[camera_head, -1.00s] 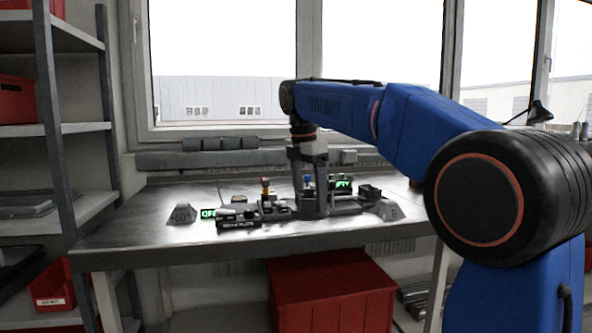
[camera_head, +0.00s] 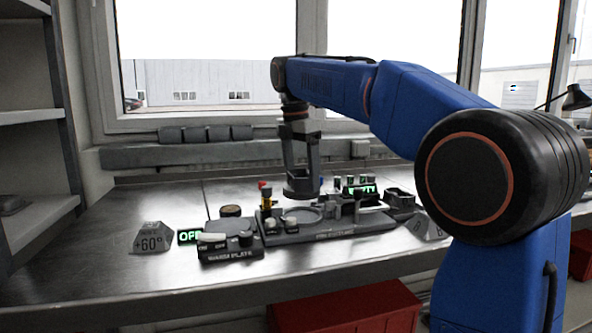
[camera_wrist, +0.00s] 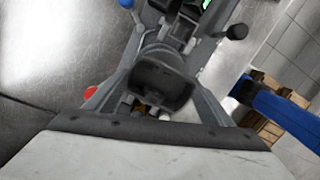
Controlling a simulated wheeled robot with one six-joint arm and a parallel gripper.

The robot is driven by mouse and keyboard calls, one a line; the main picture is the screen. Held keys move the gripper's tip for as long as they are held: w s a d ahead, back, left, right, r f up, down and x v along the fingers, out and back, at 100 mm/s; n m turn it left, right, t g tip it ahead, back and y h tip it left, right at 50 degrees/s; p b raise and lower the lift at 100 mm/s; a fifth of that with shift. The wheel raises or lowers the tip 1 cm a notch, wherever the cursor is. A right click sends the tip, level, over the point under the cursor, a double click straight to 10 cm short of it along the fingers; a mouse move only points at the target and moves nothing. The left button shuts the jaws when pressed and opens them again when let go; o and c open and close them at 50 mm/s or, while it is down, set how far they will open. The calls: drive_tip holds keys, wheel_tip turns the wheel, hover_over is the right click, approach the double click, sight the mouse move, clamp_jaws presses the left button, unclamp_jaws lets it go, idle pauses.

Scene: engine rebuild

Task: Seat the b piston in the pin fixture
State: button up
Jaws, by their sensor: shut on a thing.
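My gripper (camera_head: 301,188) is shut on a dark, round, cup-like piston (camera_head: 301,187). In the wrist view the piston (camera_wrist: 160,82) sits between my two grey fingers, its hollow side facing the camera. The pin fixture (camera_head: 335,233) is a dark base on the bench with a round ring seat (camera_head: 302,214), a red-and-yellow post and some pale knobs. In the head view the piston hangs just above the ring seat, and a small gap seems to show. In the wrist view the piston and fingers hide the seat. I cannot read a letter on the piston.
A warm plate (camera_head: 230,250) with knobs and a green display (camera_head: 190,236) stands left of the fixture. A brown disc (camera_head: 231,211) lies behind it. A +60° block (camera_head: 152,238) is further left. A dark tray (camera_head: 400,197) and a B block (camera_head: 425,228) are at right. The front bench is clear.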

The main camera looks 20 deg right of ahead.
drive_tip(key=shift+w+f, duration=0.15)
drive_tip(key=shift+f, duration=2.2)
drive_tip(key=shift+f, duration=0.95)
idle(1.2)
drive_tip(key=o, duration=1.5)
drive_tip(key=shift+c, duration=0.2)
drive_tip(key=shift+o, duration=0.4)
drive_tip(key=shift+r, duration=0.1)
drive_tip(key=shift+r, duration=3)
